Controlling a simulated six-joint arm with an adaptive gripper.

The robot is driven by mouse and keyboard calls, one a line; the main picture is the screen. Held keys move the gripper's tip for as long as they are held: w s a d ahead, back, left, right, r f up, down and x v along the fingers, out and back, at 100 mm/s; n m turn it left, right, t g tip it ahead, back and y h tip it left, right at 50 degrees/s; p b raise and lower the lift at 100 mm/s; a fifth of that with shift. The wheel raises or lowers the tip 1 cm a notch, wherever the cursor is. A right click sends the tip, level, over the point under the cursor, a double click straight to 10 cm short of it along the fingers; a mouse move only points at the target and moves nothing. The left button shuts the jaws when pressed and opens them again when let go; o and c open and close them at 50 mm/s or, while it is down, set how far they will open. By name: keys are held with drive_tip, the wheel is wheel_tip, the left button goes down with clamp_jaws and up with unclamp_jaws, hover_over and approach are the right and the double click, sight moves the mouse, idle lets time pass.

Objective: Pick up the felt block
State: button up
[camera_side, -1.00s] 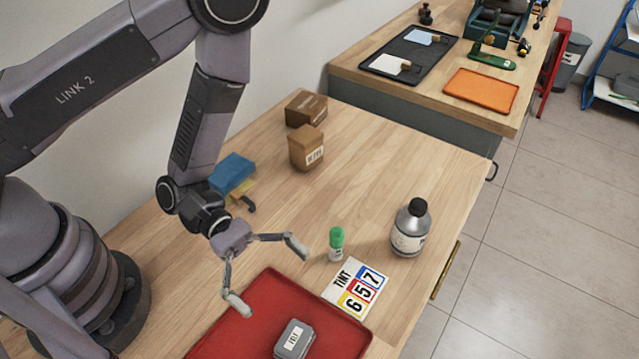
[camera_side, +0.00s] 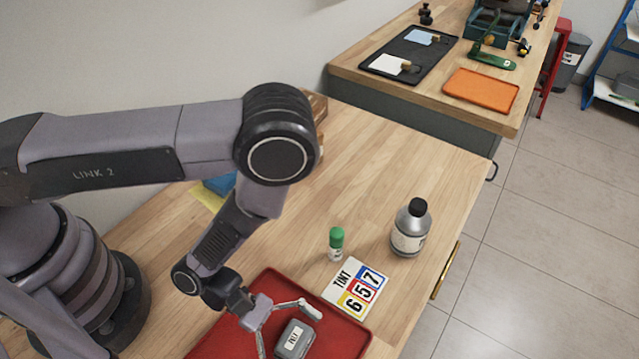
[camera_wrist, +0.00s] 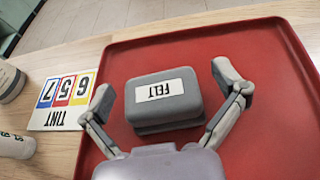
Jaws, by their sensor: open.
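The felt block (camera_side: 295,340) is grey with a white label reading FELT and lies on the red tray (camera_side: 336,335). In the wrist view the felt block (camera_wrist: 163,103) sits between the two fingers, with a gap to each side. My gripper (camera_side: 287,330) is open around the block in the side view. Its two fingers (camera_wrist: 166,95) are spread wide in the wrist view and hold nothing. The lower part of one finger is cut off at the bottom edge of the side view.
A TINT 657 card (camera_side: 356,288), a green-capped bottle (camera_side: 336,244) and a silver bottle with black cap (camera_side: 411,228) stand right of and behind the tray. A blue block (camera_side: 219,184) and brown boxes (camera_side: 316,106) are partly hidden by my arm. The table's middle is clear.

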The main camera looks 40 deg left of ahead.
drive_tip(key=shift+d, duration=0.1)
drive_tip(key=shift+c, duration=0.3)
drive_tip(key=c, duration=1.2)
drive_tip(key=shift+r, duration=0.1)
